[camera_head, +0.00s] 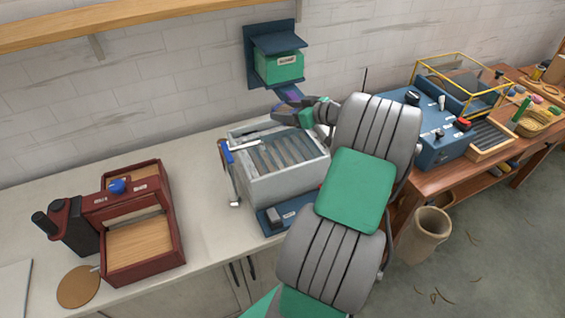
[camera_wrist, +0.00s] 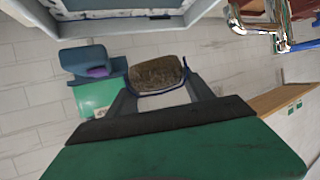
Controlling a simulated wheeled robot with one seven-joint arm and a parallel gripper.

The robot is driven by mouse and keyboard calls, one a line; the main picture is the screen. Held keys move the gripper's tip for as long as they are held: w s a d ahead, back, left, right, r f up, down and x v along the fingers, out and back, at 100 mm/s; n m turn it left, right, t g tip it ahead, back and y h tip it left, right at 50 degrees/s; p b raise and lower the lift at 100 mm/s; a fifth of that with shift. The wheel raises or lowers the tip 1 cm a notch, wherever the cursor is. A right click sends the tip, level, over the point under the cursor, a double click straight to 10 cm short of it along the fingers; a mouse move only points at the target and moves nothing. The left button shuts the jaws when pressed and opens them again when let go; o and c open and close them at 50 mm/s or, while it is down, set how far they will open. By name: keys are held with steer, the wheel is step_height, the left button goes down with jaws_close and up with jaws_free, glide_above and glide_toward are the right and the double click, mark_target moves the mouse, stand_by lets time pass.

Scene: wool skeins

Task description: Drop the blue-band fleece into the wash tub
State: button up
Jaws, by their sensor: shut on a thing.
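The fleece (camera_wrist: 157,72) is a brown, fuzzy bundle with a thin blue band at its edge, seen in the wrist view. My gripper (camera_wrist: 157,80) is shut on it, one finger on each side. In the head view my gripper (camera_head: 281,112) is over the back part of the wash tub, and I cannot make out the fleece clearly there. The wash tub (camera_head: 284,187) is a pale grey open box with slats inside, partly hidden by my arm. Its rim (camera_wrist: 130,13) shows at the top of the wrist view.
A tap with a blue lever (camera_head: 226,155) stands at the tub's left side. A blue wall holder with a green box (camera_head: 280,68) hangs behind the tub. A dark red wooden frame (camera_head: 175,225) stands left on the counter. A blue machine (camera_head: 430,140) stands right.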

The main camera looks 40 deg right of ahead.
steer(key=shift+f, duration=0.2)
steer(key=o, duration=1.4)
steer(key=shift+s, duration=0.1)
steer(key=b+v, duration=0.2)
steer(key=v, duration=0.5)
steer(key=shift+s+r, duration=0.2)
steer(key=shift+s, duration=0.1)
